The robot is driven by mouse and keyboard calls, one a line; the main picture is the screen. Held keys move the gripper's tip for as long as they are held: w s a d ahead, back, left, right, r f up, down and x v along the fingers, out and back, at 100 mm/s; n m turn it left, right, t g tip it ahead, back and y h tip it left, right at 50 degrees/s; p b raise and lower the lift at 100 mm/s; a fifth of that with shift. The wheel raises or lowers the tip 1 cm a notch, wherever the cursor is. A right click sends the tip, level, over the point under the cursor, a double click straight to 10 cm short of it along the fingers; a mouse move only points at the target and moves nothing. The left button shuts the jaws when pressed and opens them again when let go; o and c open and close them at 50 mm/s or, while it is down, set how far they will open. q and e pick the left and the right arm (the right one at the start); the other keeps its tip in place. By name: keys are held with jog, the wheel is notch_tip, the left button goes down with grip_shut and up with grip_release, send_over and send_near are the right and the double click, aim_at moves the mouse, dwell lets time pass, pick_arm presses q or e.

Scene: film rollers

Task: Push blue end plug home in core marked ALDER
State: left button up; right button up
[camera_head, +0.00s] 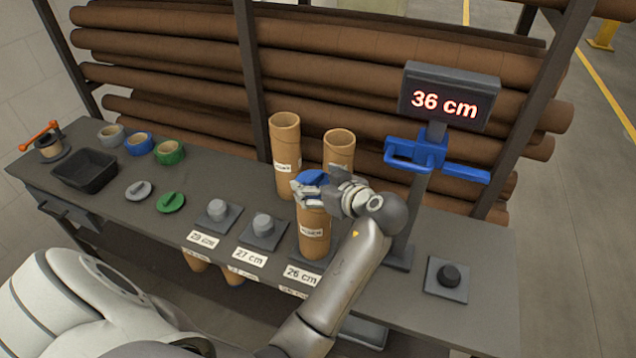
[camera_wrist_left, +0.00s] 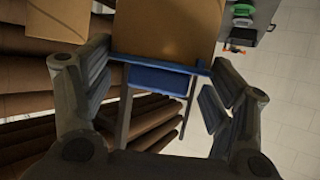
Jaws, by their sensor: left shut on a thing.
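A brown cardboard core (camera_head: 314,240) stands upright at the 26 cm place on the bench; its white label is too small to read surely. The blue end plug (camera_head: 313,178) sits at its top. My left gripper (camera_head: 323,192) is at the core's top end, shut on the plug. In the left wrist view, the plug's blue tab (camera_wrist_left: 160,79) lies between my finger pads, and its flange meets the core's end with no clear gap. Part of the plug is hidden by the fingers. My right gripper is not in view.
Two more labelled cores (camera_head: 286,160) (camera_head: 339,150) stand behind. A gauge (camera_head: 447,97) reading 36 cm, with a blue clamp (camera_head: 420,150), stands close to the right. Loose grey (camera_head: 138,190) and green (camera_head: 171,202) plugs, tape rolls and a black tray (camera_head: 85,170) are left.

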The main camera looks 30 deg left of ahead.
pick_arm(q)
jog(key=shift+s+d+f, duration=0.1)
jog(key=shift+d+f, duration=0.2)
jog(key=shift+f, duration=0.2)
jog(key=o, duration=1.5)
jog(key=shift+w+a, duration=0.15)
jog(key=shift+w, duration=0.1)
jog(key=shift+s+r, duration=0.1)
jog(key=shift+r, duration=0.05)
jog(key=shift+r, duration=0.1)
